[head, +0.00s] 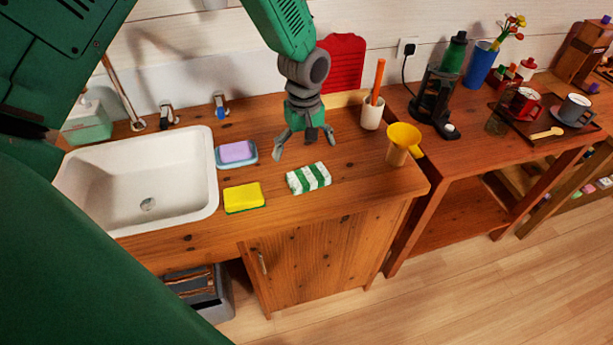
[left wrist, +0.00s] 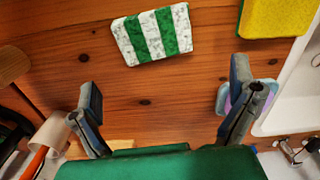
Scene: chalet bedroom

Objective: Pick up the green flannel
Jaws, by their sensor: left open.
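The green flannel (head: 308,178) is a folded cloth with green and white stripes. It lies flat on the wooden counter, to the right of the yellow sponge. My left gripper (head: 304,153) is open and empty above the counter, a little behind the flannel. In the left wrist view the flannel (left wrist: 153,34) lies at the top middle, beyond the open fingertips (left wrist: 168,90) and apart from them. My right gripper does not show in either view.
The yellow sponge (head: 244,197), a purple soap on a blue dish (head: 237,163) and the white sink (head: 205,196) are to the left. A white cup with an orange-handled tool (head: 371,114) and a yellow-topped cup (head: 398,151) stand to the right. Bare counter surrounds the flannel.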

